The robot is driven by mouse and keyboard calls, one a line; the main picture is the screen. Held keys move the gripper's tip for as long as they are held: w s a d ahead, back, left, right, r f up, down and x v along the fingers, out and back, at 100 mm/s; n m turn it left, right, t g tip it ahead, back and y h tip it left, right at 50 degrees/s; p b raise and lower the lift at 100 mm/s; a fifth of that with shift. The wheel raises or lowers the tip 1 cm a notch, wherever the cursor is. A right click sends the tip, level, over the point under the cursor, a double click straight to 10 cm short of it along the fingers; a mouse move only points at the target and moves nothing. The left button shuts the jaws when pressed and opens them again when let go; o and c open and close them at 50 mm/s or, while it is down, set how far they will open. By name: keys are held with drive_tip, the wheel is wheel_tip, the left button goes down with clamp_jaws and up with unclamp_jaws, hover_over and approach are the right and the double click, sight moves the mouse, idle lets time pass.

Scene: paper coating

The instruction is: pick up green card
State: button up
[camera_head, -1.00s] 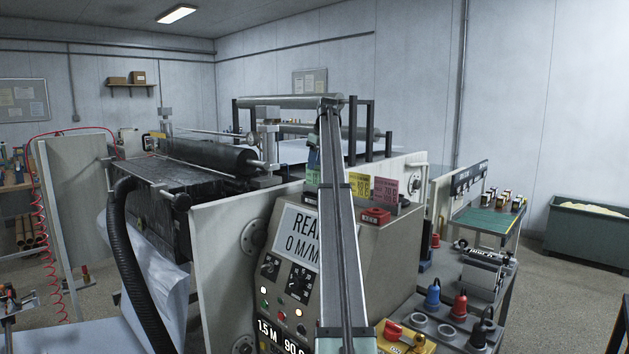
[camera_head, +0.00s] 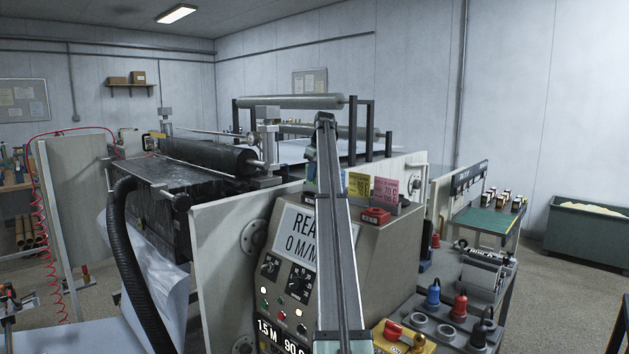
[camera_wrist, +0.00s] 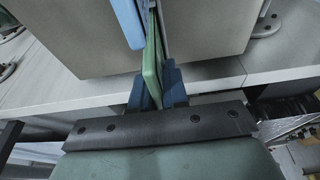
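The green card (camera_wrist: 152,68) stands edge-on in the wrist view, just right of a blue card (camera_wrist: 127,20). My gripper (camera_wrist: 157,88) has its two dark blue fingers on either side of the green card's near end. The gap between the fingers is narrow. I cannot tell whether they touch the card or are still a little apart from it. In the head view my arm hides most of the green card and the fingers.
A yellow card (camera_head: 358,187) and a pink card (camera_head: 384,190) stand on the control box (camera_head: 390,240), right of my arm. A red key block (camera_head: 376,216) sits in front of them. A roller (camera_head: 290,101) is behind. A side table with red and blue-topped items is at lower right.

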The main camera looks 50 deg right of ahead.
clamp_jaws()
drive_tip(key=shift+r, duration=0.1)
drive_tip(key=shift+r, duration=0.25)
wheel_tip(320, 180, up, 3)
drive_tip(key=shift+a+r, duration=0.1)
drive_tip(key=shift+a, duration=0.05)
drive_tip(key=a, duration=1.7)
drive_tip(key=s+d+r, duration=0.6)
drive_tip(key=s+d, duration=0.1)
drive_tip(key=s, duration=0.3)
drive_tip(key=shift+s+r, duration=0.25)
drive_tip(key=shift+s, duration=0.05)
drive_tip(key=shift+f, duration=0.15)
